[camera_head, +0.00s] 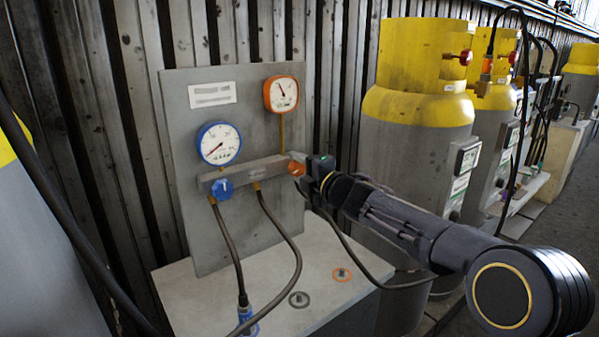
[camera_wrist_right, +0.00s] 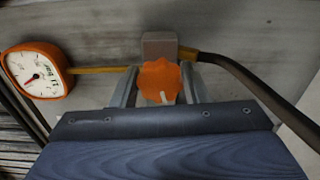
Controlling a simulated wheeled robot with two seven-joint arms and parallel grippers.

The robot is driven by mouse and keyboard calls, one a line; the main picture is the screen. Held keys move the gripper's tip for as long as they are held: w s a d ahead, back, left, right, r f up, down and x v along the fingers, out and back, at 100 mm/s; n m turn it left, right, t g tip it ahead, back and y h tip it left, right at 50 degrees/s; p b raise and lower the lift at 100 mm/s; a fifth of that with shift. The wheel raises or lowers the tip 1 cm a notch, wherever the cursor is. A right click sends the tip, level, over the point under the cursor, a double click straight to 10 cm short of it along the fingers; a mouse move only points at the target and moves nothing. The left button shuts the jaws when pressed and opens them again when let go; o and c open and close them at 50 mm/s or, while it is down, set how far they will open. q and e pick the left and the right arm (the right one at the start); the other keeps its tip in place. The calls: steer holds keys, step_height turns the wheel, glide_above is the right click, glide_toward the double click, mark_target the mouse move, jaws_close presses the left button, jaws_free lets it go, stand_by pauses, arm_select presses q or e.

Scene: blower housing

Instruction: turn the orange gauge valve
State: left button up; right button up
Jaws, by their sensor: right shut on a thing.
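The orange gauge valve (camera_head: 296,168) is a lobed knob on the right end of a grey manifold bar (camera_head: 245,174). In the right wrist view the orange valve (camera_wrist_right: 160,80) sits between the two fingers. My right gripper (camera_head: 301,163) reaches in from the right and is shut on the valve; the wrist view shows its fingers (camera_wrist_right: 158,88) on both sides of it. The orange-rimmed gauge (camera_head: 281,94) stands above the valve on a brass pipe and also shows in the wrist view (camera_wrist_right: 36,71). My left gripper is not in view.
A blue valve (camera_head: 223,189) and a blue-rimmed gauge (camera_head: 219,144) are at the bar's left. Dark hoses (camera_head: 283,232) hang from the bar to the pedestal top (camera_head: 210,295). Yellow-topped cylinders (camera_head: 418,100) stand at the right, behind my right arm.

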steer(key=shift+n, duration=0.3)
steer(key=shift+f, duration=0.1)
steer(key=o, duration=1)
steer(key=shift+c, duration=0.2)
steer(key=b+v, duration=0.1)
steer(key=v, duration=0.7)
steer(key=shift+w, duration=0.1)
